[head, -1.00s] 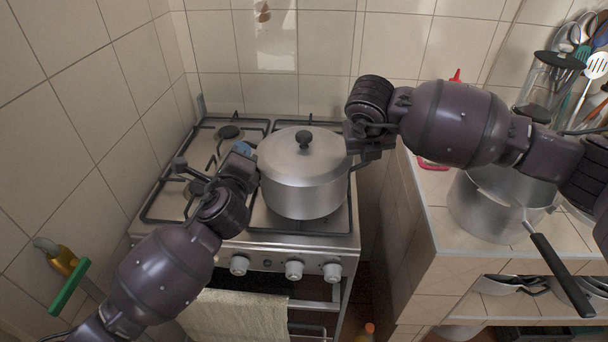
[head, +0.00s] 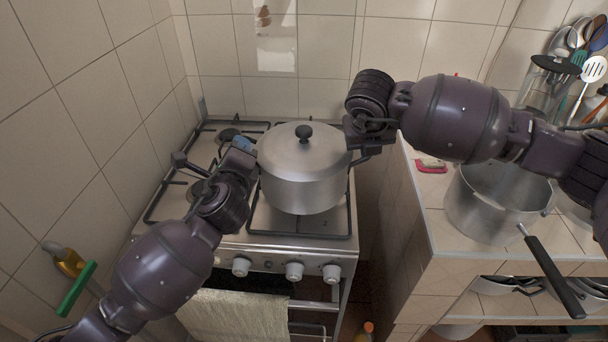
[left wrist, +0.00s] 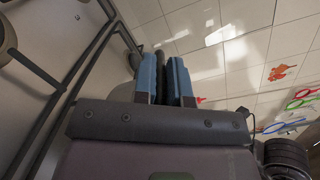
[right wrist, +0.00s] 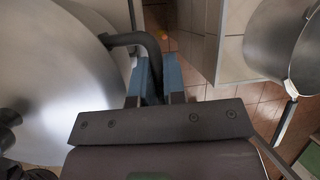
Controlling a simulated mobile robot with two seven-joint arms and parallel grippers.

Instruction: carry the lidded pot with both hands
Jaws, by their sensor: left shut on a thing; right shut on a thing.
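The lidded pot (head: 303,185) is silver, with its lid (head: 285,148) on and a black knob on top. It is upright over the front right of the stove; whether its base clears the grate is hard to tell. My left gripper (head: 245,148) is at the pot's left side, shut on a dark handle, which shows between its blue fingers (left wrist: 165,80) in the left wrist view. My right gripper (right wrist: 155,78) is shut on the dark handle (right wrist: 135,40) at the pot's right side.
The stove (head: 225,245) has black grates and front knobs, with a towel (head: 235,315) hanging below. A tiled wall is close on the left and behind. On the right counter (head: 455,255) stand an open saucepan (head: 497,210) with a long black handle and a utensil jar.

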